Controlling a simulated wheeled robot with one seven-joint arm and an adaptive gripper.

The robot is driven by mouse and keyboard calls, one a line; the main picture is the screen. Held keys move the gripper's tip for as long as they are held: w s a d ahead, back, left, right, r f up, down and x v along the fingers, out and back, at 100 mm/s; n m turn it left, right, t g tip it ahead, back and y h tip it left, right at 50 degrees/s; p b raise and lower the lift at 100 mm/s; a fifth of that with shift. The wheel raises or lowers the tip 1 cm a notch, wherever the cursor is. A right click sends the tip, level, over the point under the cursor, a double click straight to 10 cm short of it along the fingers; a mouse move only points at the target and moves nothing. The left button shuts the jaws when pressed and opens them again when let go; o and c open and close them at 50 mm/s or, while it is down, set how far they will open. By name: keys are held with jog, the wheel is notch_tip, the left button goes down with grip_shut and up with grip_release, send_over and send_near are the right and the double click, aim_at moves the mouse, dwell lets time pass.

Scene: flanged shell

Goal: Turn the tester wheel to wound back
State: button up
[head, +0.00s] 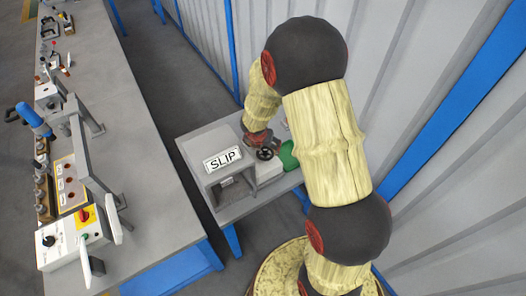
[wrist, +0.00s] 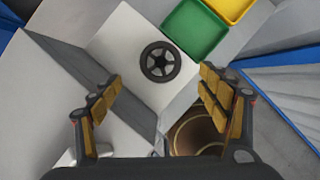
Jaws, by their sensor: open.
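The tester is a grey box with a "SLIP" label (head: 222,159) on a small table in the head view. Its black spoked wheel (head: 265,154) sits on the light face beside the box. The wheel (wrist: 160,62) also shows in the wrist view, ahead of and between the fingertips, with nothing gripping it. My gripper (wrist: 160,92) is open, its two padded fingers apart and clear of the wheel. In the head view my gripper is partly hidden by my arm, just above the wheel. I cannot read any mark showing the wheel's position.
A green bin (wrist: 194,32) and a yellow bin (wrist: 230,8) stand close beyond the wheel. A long workbench (head: 150,213) with fixtures stands left; a corrugated wall (head: 410,60) rises at right.

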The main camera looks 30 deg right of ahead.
aim_at(265, 152)
jog(key=b+x, duration=0.2)
jog(key=x, duration=0.5)
jog(key=shift+d+f+b, duration=0.1)
jog(key=shift+f+b, duration=0.3)
jog(key=c, duration=0.4)
jog(key=c, duration=0.7)
jog(key=shift+c, duration=0.3)
